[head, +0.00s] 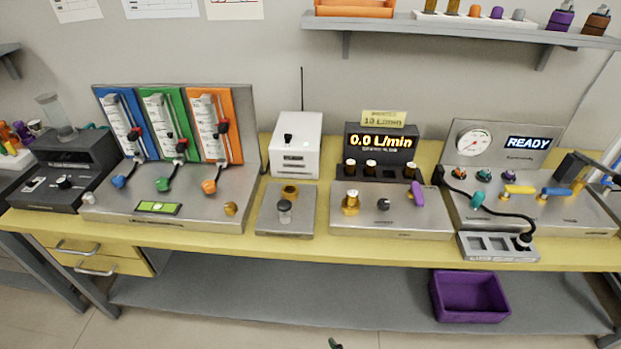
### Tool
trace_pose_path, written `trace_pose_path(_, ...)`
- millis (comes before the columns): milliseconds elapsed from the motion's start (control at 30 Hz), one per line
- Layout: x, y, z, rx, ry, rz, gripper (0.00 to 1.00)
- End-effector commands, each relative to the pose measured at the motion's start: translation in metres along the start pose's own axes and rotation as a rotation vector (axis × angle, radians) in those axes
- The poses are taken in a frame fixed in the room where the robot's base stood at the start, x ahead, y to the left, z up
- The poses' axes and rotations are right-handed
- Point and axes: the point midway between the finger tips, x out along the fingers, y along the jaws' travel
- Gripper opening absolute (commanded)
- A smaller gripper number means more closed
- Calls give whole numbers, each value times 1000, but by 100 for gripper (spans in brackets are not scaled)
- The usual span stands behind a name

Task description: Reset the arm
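My arm is almost wholly out of the head view. A small dark piece with a greenish edge shows at the bottom edge, right of the middle, below the bench. It may be the tip of my arm or gripper, but I cannot tell which. No fingers can be made out, and nothing held shows. The yellow workbench (290,247) stands in front of me, and no part of my arm is over it.
The bench holds a blue, green and orange lever panel (170,190), a white box (296,143), a flow meter (382,140) reading 0.0 L/min and a gauge console (500,142) reading READY. A purple bin (470,312) sits on the lower shelf. A wall shelf (420,27) hangs above.

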Motion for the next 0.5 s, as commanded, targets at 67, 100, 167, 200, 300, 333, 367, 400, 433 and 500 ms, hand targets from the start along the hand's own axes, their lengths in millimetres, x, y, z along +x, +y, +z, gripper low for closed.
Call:
trace_pose_path(67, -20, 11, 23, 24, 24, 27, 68)
trace_pose_path(100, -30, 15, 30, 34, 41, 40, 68)
trace_pose_path(167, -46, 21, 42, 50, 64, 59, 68)
trace_pose_path(200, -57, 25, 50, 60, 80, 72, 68)
trace_pose_path(300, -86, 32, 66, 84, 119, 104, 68)
trace_pose_path(333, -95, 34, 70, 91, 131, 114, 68)
trace_pose_path(367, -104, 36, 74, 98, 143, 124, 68)
trace_pose_path(400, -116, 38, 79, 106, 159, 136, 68)
trace_pose_path(433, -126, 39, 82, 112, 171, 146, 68)
trace_pose_path(500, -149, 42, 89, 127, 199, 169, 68)
